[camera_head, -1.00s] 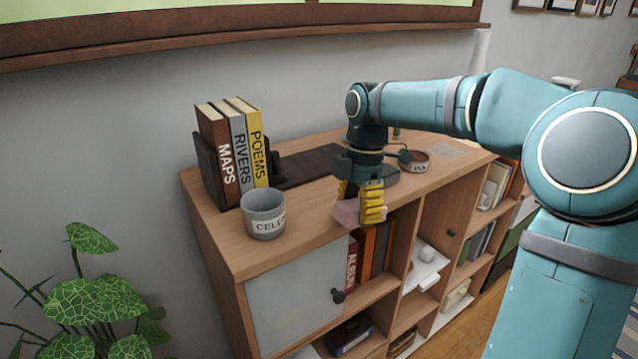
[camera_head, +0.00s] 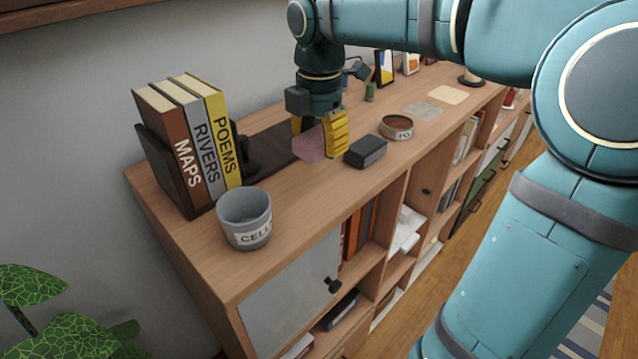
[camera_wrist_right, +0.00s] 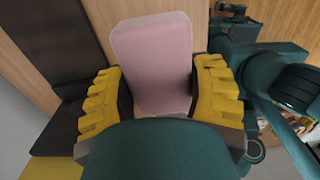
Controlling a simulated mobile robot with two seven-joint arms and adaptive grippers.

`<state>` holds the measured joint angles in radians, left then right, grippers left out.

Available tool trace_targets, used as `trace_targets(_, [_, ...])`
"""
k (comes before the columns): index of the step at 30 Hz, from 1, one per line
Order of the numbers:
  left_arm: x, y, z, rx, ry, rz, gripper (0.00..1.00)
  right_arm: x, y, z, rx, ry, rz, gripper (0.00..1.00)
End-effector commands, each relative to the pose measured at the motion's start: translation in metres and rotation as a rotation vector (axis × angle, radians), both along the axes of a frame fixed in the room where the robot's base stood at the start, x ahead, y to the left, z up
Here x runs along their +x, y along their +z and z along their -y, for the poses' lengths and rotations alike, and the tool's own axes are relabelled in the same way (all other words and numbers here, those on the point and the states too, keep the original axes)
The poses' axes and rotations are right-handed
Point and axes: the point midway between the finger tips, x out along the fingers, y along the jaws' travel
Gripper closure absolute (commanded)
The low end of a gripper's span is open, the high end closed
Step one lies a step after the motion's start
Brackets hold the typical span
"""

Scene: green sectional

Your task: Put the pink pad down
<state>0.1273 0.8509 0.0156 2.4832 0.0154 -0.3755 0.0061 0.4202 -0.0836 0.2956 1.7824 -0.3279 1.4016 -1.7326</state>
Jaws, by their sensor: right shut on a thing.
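The pink pad (camera_head: 309,146) is a small pale pink block held by my right gripper (camera_head: 320,138) over the shelf top, in front of the dark runner. In the right wrist view the pad (camera_wrist_right: 153,62) sits between the two yellow fingers of the gripper (camera_wrist_right: 160,95), with a finger at each side. The gripper is shut on it and points down. I cannot tell whether the pad's underside touches the wood. My left gripper is not in view.
A dark grey block (camera_head: 366,152) lies close to the right of the pad. A round labelled tin (camera_head: 397,127), a grey cup (camera_head: 245,220) and books in a holder (camera_head: 190,135) stand on the shelf top (camera_head: 300,200). Bare wood lies between cup and pad.

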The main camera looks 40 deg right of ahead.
Motion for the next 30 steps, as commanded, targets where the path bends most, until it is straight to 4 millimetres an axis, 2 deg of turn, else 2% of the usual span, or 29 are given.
trace_targets(4, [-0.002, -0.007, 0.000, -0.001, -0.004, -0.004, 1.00, -0.001, -0.028, 0.000, 0.001, -0.001, -0.004, 0.71])
trace_targets(11, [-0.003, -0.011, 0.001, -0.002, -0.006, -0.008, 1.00, -0.001, -0.049, 0.000, 0.001, -0.001, -0.004, 0.71])
trace_targets(15, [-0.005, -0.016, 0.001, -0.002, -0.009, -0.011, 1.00, -0.001, -0.071, 0.000, 0.001, -0.001, -0.005, 0.71])
trace_targets(18, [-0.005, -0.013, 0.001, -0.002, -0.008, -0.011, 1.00, -0.001, -0.082, 0.000, 0.001, 0.000, -0.005, 0.71])
trace_targets(27, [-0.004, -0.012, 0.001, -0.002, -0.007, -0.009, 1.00, 0.000, -0.089, 0.000, 0.001, 0.000, -0.003, 0.71])
trace_targets(28, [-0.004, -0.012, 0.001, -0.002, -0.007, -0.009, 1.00, 0.000, -0.089, 0.000, 0.001, 0.000, -0.003, 0.33])
trace_targets(30, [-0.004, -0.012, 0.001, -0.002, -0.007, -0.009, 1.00, 0.000, -0.089, 0.000, 0.001, 0.000, -0.003, 0.11])
